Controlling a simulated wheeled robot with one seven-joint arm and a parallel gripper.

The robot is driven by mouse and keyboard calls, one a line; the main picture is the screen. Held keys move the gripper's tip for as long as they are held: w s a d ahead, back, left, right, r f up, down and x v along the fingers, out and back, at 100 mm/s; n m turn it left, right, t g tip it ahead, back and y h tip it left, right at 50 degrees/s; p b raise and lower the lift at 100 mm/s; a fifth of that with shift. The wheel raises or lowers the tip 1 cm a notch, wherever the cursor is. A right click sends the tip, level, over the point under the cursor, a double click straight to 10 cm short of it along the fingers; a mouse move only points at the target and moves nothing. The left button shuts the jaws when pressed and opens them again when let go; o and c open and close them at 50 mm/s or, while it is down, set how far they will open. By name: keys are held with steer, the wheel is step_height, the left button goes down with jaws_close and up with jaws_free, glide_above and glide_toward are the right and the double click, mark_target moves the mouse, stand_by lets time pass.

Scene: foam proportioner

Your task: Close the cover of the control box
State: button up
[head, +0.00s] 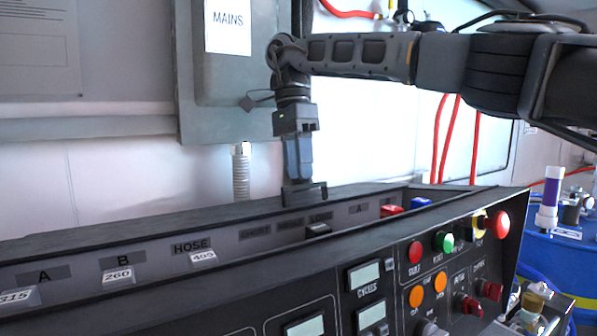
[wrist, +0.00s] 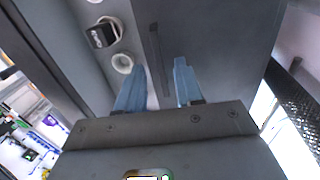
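The control box (head: 330,268) runs along the lower part of the head view, with displays, buttons and knobs on its sloped face. I cannot clearly make out its cover. My gripper (head: 298,160) hangs down over the box's far side in the head view, its bluish fingers just above a small dark piece (head: 303,195); contact is unclear. In the wrist view my gripper (wrist: 160,72) shows two blue fingers apart, with nothing seen held. A grey surface (wrist: 218,45) with a dark narrow strip (wrist: 155,60) lies beyond them.
A grey box marked MAINS (head: 228,85) hangs on the wall behind my arm, with a conduit (head: 240,172) below. Red hoses (head: 450,135) hang behind. A blue drum (head: 560,255) stands at the right. The white wall (head: 110,185) left of my gripper is clear.

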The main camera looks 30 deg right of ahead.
steer(key=shift+s+f, duration=0.15)
steer(key=shift+f, duration=0.7)
steer(key=shift+c, duration=0.2)
jaws_close()
stand_by(0.7)
